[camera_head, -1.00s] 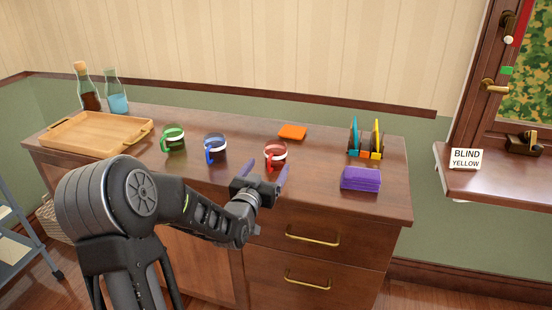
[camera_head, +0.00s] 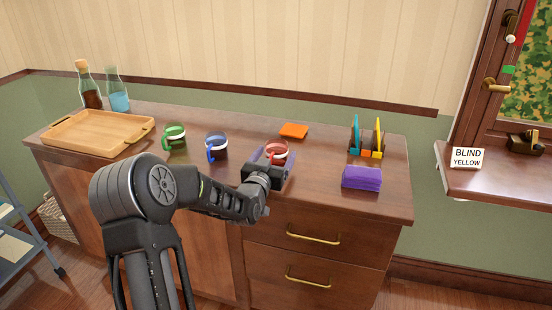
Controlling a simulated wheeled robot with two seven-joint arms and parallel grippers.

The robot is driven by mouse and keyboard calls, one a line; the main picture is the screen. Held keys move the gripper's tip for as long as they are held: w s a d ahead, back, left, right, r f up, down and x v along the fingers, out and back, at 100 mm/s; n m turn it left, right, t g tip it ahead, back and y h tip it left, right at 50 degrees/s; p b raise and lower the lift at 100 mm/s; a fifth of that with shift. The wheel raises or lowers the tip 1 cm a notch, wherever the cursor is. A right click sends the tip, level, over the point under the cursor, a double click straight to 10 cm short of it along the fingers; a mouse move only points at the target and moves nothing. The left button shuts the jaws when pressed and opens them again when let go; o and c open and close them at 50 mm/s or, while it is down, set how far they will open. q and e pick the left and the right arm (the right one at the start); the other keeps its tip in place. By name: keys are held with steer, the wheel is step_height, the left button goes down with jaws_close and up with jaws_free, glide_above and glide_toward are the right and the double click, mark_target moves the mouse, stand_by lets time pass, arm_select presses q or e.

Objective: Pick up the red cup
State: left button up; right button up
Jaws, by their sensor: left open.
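The red cup (camera_head: 277,151), with a white band and a red handle, stands upright on the wooden cabinet top. My left gripper (camera_head: 272,158) is open at the near side of the cup, with its purple fingers pointing toward it. One finger shows to the left of the cup, and the other is at its right side. The gripper body hides the lower part of the cup, so I cannot tell whether the fingers touch it. My right gripper is not in view.
A blue cup (camera_head: 216,147) and a green cup (camera_head: 174,137) stand to the left. A wooden tray (camera_head: 75,146) lies at the far left, before two bottles. An orange block (camera_head: 293,130) lies behind, and purple cloths (camera_head: 361,178) and a colourful rack (camera_head: 366,152) are right.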

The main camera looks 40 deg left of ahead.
arm_select(q)
steer(key=shift+w+a, duration=0.15)
steer(key=shift+w, duration=0.35)
steer(key=shift+c, duration=0.5)
steer(key=c, duration=1.5)
